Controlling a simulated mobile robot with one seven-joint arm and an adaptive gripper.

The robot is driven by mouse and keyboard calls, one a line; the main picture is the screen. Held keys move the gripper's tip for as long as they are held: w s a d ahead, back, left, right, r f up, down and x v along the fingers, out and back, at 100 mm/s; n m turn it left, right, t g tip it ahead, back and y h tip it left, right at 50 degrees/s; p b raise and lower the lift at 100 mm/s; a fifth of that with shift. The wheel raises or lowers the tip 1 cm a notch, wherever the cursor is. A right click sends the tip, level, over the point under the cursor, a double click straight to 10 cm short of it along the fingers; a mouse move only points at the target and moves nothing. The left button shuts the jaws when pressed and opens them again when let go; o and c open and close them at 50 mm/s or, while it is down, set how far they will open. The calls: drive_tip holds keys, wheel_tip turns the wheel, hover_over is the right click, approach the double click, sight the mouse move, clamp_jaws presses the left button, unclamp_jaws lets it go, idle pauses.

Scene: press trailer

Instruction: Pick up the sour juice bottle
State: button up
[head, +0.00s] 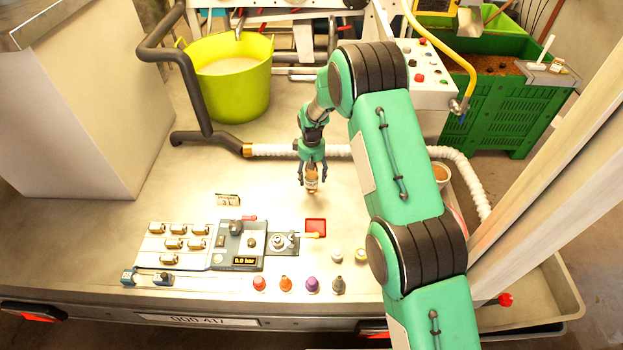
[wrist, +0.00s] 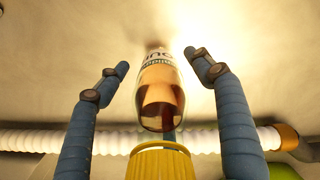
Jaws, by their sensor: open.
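The juice bottle (head: 312,182) is small and brownish with a pale label, and stands in the middle of the trailer deck. In the wrist view the bottle (wrist: 161,95) shows amber contents, a partly seen printed label and a yellow ribbed cap (wrist: 160,162) towards the camera. My gripper (head: 312,176) is over the bottle, pointing down. In the wrist view its two blue fingers (wrist: 157,62) are open on either side of the bottle, with gaps visible on both sides. The full label text cannot be read.
A white ribbed hose (head: 285,150) runs across the deck behind the bottle. A yellow-green tub (head: 228,85) stands at back left. A control block (head: 240,246), red tray (head: 315,227) and several coloured caps (head: 286,284) are nearer the front.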

idle(0.5)
clamp_jaws()
drive_tip(key=shift+r, duration=0.15)
drive_tip(key=s+d+r+p, duration=0.1)
drive_tip(key=s+d+r, duration=0.1)
drive_tip(key=s, duration=0.5)
drive_tip(key=s+d+r+p, duration=0.1)
drive_tip(key=s+d+r, duration=0.1)
drive_tip(key=s, duration=0.6)
drive_tip(key=shift+s+r+p, duration=0.2)
drive_tip(key=shift+r+p, duration=0.1)
drive_tip(key=shift+r, duration=0.1)
idle(0.5)
